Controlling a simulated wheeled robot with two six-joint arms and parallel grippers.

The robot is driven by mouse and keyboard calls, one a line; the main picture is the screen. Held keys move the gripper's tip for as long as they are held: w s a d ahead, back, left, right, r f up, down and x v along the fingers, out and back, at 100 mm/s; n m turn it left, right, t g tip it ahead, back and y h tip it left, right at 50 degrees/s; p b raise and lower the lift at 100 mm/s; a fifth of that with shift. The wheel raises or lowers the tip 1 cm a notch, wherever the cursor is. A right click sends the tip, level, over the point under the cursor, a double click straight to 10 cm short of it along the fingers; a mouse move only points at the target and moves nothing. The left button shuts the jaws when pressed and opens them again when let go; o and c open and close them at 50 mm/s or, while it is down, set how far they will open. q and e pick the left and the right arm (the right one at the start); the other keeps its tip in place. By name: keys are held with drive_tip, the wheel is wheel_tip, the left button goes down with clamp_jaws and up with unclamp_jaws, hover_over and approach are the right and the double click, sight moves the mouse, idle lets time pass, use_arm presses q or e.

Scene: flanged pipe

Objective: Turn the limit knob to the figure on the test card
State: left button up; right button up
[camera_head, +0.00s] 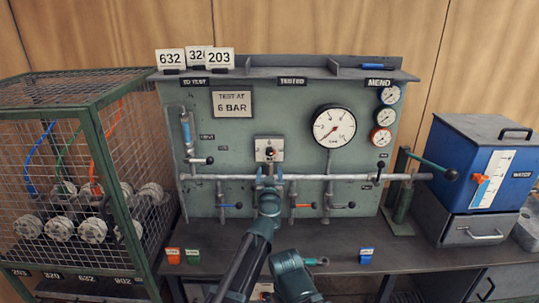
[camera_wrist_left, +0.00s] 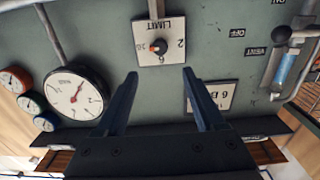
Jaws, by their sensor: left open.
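The limit knob (camera_wrist_left: 158,46) is small and dark on a white square plate (camera_wrist_left: 145,32) marked LIMIT, upside down in the wrist view. An orange mark shows on its left side there; a 2 stands on the plate's right, and other figures are hard to read. In the head view the plate (camera_head: 269,144) is mid-panel. The test card (camera_head: 232,102) reads TEST AT 6 BAR; it shows partly in the wrist view (camera_wrist_left: 208,97). My left gripper (camera_wrist_left: 158,74) is open and empty, fingers either side of the knob's line, apart from it. My right gripper is not visible.
A horizontal pipe (camera_head: 340,177) with levers crosses below the plate. A gauge (camera_head: 333,127) is right of it. A mesh cage (camera_head: 75,170) stands left, a blue water tank (camera_head: 475,160) right. Number cards (camera_head: 219,58) sit on the shelf. Small orange, green and blue blocks lie on the bench.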

sight(269, 153)
use_arm(q)
drive_tip(key=w, duration=1.4)
drive_tip(key=shift+s, duration=0.1)
clamp_jaws()
